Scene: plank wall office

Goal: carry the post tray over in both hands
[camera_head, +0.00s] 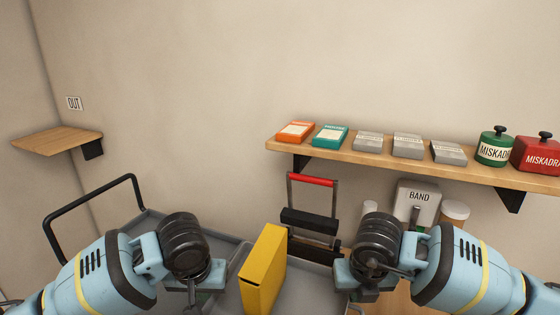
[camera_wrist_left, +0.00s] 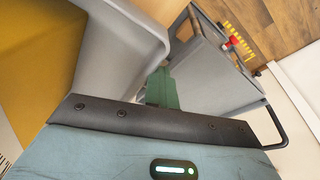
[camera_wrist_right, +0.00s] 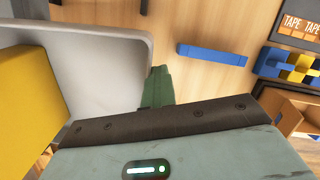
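The post tray (camera_head: 296,293) is a grey open tray low in the head view, between my two hands. A yellow upright file (camera_head: 263,270) stands in it. My left gripper (camera_head: 196,288) is at the tray's left side, and my right gripper (camera_head: 362,288) is at its right side. In the left wrist view the green fingers (camera_wrist_left: 160,88) are against the tray wall (camera_wrist_left: 120,50). In the right wrist view the green fingers (camera_wrist_right: 157,88) are likewise at the wall (camera_wrist_right: 105,50). Both appear shut on the tray's sides; the inner fingers are hidden.
A small wooden shelf (camera_head: 58,140) under an OUT sign (camera_head: 74,103) is on the left. A grey cart with a black handle (camera_head: 95,203) stands at lower left. A long wall shelf (camera_head: 350,156) at right holds boxes and tins. A blue bar (camera_wrist_right: 212,54) lies on the wooden surface.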

